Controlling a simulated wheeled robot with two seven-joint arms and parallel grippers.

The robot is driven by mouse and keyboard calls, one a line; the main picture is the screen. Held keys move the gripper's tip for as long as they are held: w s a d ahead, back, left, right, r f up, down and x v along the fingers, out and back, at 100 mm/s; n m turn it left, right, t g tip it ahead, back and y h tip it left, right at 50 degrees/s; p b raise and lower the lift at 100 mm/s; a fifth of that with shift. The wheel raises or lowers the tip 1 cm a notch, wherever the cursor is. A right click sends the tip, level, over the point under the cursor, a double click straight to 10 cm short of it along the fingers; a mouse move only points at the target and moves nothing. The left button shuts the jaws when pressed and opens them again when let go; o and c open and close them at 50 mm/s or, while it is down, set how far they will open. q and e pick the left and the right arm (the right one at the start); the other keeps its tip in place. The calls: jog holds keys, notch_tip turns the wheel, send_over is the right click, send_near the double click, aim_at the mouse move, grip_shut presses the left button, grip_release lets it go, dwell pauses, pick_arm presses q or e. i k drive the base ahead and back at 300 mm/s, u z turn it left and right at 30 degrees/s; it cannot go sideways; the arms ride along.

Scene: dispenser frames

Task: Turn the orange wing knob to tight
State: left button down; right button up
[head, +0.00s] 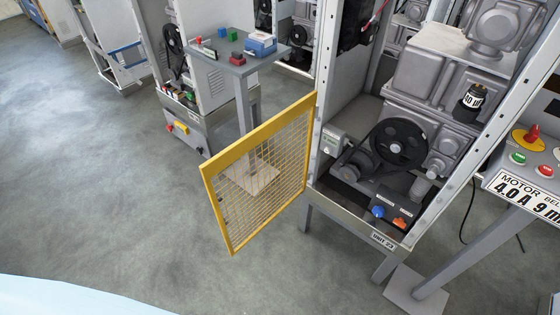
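The orange wing knob (400,223) is small and sits at the lower front of the open dispenser frame, just above the plate reading UNIT 23 (383,241). A blue knob (377,212) is to its left on the same dark panel (388,205). A small label lies above each knob, too small to read. The exact angle of the orange knob's wings cannot be told. Neither of my grippers is in view.
A yellow mesh door (258,170) stands swung open to the left of the frame. A black pulley (398,143) is above the knobs. A grey control stand (530,165) with a red knob and buttons is at right. Grey floor (110,190) is clear at left.

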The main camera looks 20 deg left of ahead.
aim_at(400, 222)
jog(key=z, duration=0.1)
jog(key=k, duration=0.35)
jog(key=u, duration=1.25)
jog(key=i, duration=0.7)
jog(key=z, duration=0.85)
jog(key=i, duration=0.45)
jog(key=z, duration=0.55)
